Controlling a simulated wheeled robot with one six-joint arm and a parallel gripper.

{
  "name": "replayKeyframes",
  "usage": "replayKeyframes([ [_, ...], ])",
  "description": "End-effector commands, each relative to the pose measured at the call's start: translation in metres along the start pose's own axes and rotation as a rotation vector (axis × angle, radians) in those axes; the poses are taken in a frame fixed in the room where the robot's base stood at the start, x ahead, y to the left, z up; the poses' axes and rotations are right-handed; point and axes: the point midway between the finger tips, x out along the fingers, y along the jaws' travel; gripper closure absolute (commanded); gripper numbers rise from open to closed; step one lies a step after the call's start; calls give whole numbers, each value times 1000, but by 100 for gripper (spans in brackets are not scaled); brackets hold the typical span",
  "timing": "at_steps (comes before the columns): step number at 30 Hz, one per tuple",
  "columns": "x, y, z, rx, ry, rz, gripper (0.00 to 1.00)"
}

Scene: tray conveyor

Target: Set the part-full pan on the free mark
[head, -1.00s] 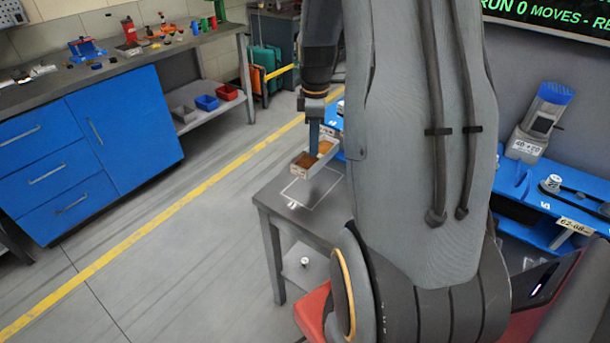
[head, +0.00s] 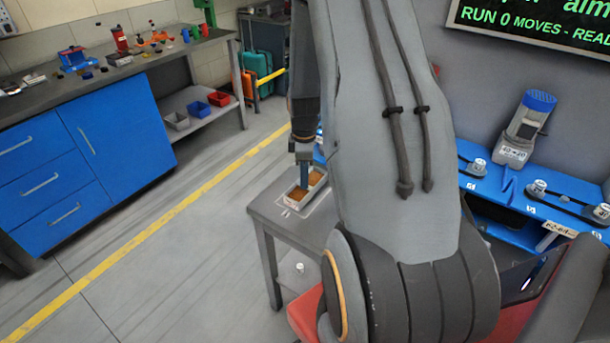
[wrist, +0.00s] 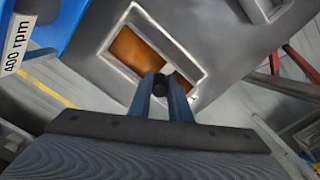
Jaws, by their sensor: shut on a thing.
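The pan (head: 295,207) is a light-walled tray with orange-brown fill in two parts. It also shows in the wrist view (wrist: 172,50), between and beyond my fingers. My gripper (head: 304,184) is shut on the pan near its middle; the blue fingers also show in the wrist view (wrist: 164,86). The pan is over the white outlined mark on the grey side table (head: 262,211) and roughly lined up with it. It is at or very near the tabletop; I cannot tell whether it touches. The pan hides most of the mark.
My arm covers the table's right side in the head view. A blue cabinet bench (head: 118,125) is at the left, across open floor. A small white item (head: 299,267) sits on the table's lower shelf.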

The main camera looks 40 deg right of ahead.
Motion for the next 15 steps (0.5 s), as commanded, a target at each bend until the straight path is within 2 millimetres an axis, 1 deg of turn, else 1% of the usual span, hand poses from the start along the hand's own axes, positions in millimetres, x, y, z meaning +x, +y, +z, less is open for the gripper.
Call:
replayKeyframes([
  [11,4,0,0,-1,0,1,100],
  [12,5,0,0,-1,0,0,81],
  [14,4,0,0,-1,0,1,71],
  [15,4,0,0,-1,0,1,64],
])
